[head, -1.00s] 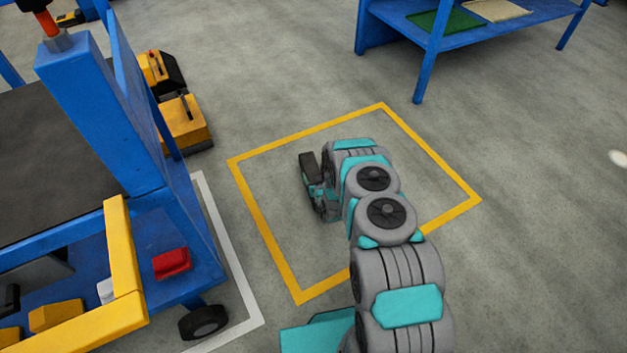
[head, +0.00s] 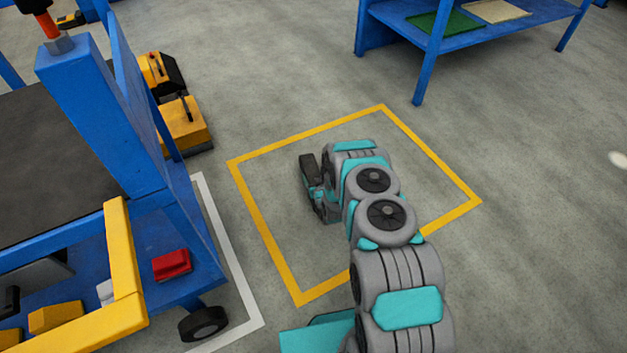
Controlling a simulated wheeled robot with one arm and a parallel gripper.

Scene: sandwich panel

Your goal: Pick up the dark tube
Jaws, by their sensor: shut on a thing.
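My gripper (head: 313,187) is at the end of my grey and teal arm, low over the floor square at the picture's middle. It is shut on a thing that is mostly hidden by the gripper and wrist. A dark, blocky shape shows at the gripper's left side; I cannot clearly tell finger from held tube there. No other dark tube stands out clearly in view.
A yellow-outlined floor square (head: 264,232) surrounds my gripper. A blue cart (head: 165,240) with a red block (head: 172,264) stands at left. A yellow and black machine (head: 184,125) is behind it. A blue table (head: 470,35) stands at back right.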

